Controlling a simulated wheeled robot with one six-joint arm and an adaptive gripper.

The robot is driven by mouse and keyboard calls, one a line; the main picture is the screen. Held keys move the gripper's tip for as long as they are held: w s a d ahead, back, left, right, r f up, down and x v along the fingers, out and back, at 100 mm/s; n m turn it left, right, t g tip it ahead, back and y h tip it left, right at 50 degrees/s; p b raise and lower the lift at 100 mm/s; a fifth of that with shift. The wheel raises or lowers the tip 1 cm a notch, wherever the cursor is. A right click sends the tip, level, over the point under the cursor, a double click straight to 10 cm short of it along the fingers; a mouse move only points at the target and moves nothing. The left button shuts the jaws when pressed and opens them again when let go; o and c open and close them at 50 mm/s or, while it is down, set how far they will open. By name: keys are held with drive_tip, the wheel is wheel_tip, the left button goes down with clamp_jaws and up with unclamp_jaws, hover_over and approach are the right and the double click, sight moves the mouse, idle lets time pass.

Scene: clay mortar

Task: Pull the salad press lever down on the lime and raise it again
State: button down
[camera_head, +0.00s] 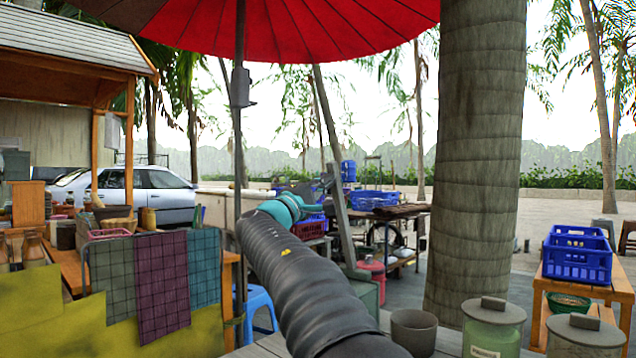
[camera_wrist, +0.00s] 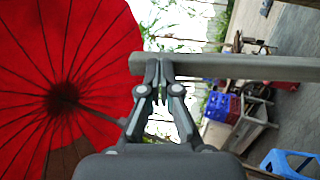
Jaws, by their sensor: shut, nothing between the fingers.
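The press lever is a long grey bar (camera_wrist: 240,67) across the upper right of the wrist view, its free end just left of my fingers. In the head view it appears as a tilted grey bar (camera_head: 346,228) beyond my arm. My gripper (camera_wrist: 160,80) is shut and empty, its fingertips overlapping the lever near its free end. I cannot tell whether they touch it. In the head view my gripper (camera_head: 325,185) is small and partly lost against the lever's upper end. The lime and the pressing part are not visible; my arm covers much of that area.
A red umbrella (camera_head: 290,25) hangs above on a thin pole. A thick palm trunk (camera_head: 478,150) stands to the right. Lidded jars (camera_head: 493,330) and a grey pot (camera_head: 414,330) stand in front. A blue crate (camera_head: 577,255) sits on a wooden table at right.

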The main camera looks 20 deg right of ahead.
drive_tip(key=shift+d+r, duration=0.1)
drive_tip(key=shift+r, duration=0.15)
drive_tip(key=r+b+v, duration=0.1)
drive_tip(key=b+v, duration=0.3)
drive_tip(key=v, duration=1)
drive_tip(key=shift+s+a, duration=0.2)
drive_tip(key=shift+a, duration=0.2)
